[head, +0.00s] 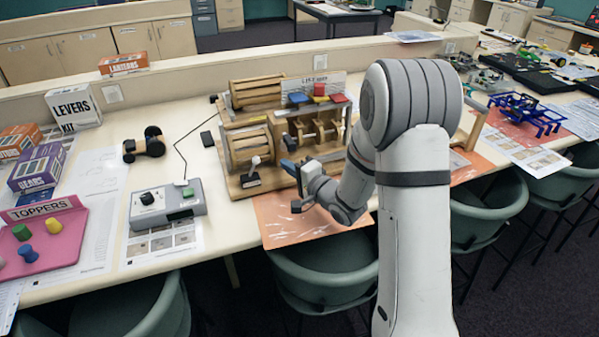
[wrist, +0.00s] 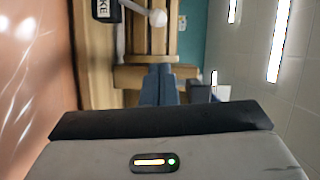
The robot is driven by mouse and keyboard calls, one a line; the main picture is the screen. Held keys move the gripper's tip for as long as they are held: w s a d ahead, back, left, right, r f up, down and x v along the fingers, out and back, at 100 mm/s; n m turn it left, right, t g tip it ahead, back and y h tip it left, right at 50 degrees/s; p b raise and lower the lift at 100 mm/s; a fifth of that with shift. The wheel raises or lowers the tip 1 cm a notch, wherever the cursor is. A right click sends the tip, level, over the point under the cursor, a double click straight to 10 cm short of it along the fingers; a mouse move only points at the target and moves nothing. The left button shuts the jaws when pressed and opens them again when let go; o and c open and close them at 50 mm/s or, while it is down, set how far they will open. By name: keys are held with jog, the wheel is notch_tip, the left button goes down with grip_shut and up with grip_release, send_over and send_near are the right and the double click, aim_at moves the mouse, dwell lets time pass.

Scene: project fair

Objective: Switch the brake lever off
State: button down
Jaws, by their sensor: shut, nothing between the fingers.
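The brake lever (head: 255,162) is a pale lever with a round white knob on a small black base at the front left of the wooden lift model (head: 235,188). In the wrist view its white knob (wrist: 157,17) is at the top, beside a black label (wrist: 104,10) with part of its lettering cut off. The lever tilts toward the knob side there. My gripper (head: 291,168) is just right of the lever in the head view, at the model's front. In the wrist view its blue-grey fingers (wrist: 162,84) are together, empty, and apart from the knob.
An orange mat (head: 285,228) lies in front of the model. A grey control box (head: 168,203) with a black knob and green button stands to the left, with a cable. The pink toppers tray (head: 75,225) is farther left. Green chairs (head: 315,275) line the table's front edge.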

aim_at(253, 167)
jog(key=shift+w+a+f+p, duration=0.1)
jog(key=shift+w+a+p, duration=0.2)
jog(key=shift+a, duration=0.55)
jog(key=shift+w+a+f+p, duration=0.1)
jog(key=shift+w+a, duration=0.35)
jog(key=shift+a, duration=0.45)
jog(key=shift+w+a+f+p, duration=0.1)
jog(key=shift+w+a+p, duration=0.2)
jog(key=shift+a, duration=0.55)
